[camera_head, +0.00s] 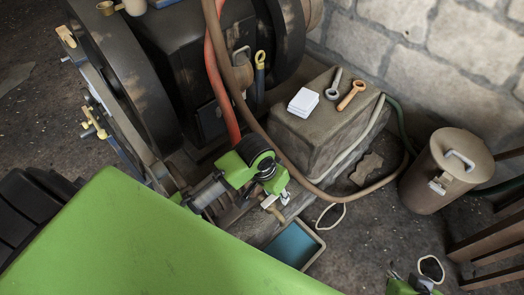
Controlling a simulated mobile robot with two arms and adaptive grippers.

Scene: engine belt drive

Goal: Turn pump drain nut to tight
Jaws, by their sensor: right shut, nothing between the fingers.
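A blue-floored tray (317,252) sits on the ground just below the fitting.
A lidded can (444,172) stands right, near a wooden chair or rack (487,240). Hoses cross beside the block. The dark engine (170,70) fills the upper left.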

